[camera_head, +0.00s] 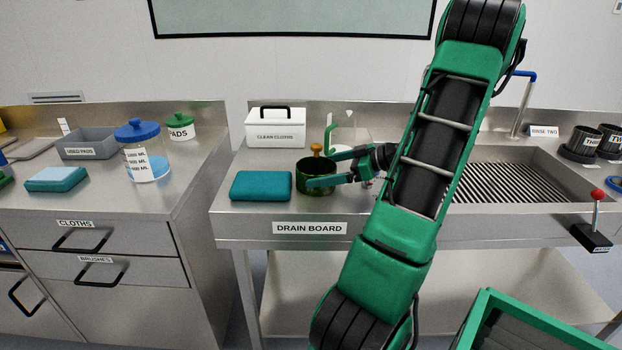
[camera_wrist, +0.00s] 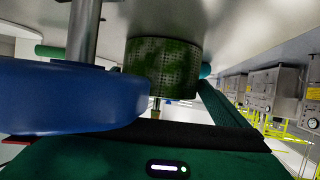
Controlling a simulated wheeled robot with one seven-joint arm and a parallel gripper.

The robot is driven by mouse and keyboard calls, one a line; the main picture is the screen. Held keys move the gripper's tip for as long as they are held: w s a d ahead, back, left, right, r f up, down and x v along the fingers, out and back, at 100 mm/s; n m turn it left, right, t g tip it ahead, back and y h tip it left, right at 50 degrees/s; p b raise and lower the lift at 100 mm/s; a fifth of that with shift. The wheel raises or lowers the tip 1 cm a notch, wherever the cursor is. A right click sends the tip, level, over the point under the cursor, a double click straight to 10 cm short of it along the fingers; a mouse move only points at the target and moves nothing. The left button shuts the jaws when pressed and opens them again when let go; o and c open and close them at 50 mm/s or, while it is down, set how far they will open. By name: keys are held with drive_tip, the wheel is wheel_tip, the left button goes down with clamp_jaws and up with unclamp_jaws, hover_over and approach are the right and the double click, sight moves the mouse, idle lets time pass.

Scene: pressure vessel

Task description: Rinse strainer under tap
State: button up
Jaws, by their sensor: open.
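The strainer (camera_head: 305,176) is a dark green perforated cylinder with a brass knob on top. It stands upright on the drain board (camera_head: 240,226). My gripper (camera_head: 326,168) reaches in from the right, open, with its fingers either side of the strainer; contact cannot be told. In the wrist view, which looks upside down, the strainer's mesh wall (camera_wrist: 165,65) is ahead, with green patches on it. A tap pipe (camera_head: 521,108) with a blue top rises behind the sink (camera_head: 570,213), partly behind my arm.
A teal block (camera_head: 261,186) lies left of the strainer. A red-knobbed lever (camera_head: 597,195) is right. A blue rounded thing (camera_wrist: 70,97) fills the wrist view's left.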

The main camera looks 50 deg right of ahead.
sight(318, 156)
drive_tip(key=shift+x, duration=1.2)
drive_tip(key=c, duration=1.2)
drive_tip(key=shift+o, duration=0.2)
drive_tip(key=shift+r, duration=0.8)
wheel_tip(318, 156, up, 3)
drive_tip(key=shift+f, duration=0.1)
drive_tip(key=s+a+r, duration=0.6)
drive_tip(key=a, duration=0.3)
drive_tip(key=shift+s+a+r, duration=0.15)
drive_tip(key=shift+a+r, duration=0.15)
drive_tip(key=shift+a, duration=0.1)
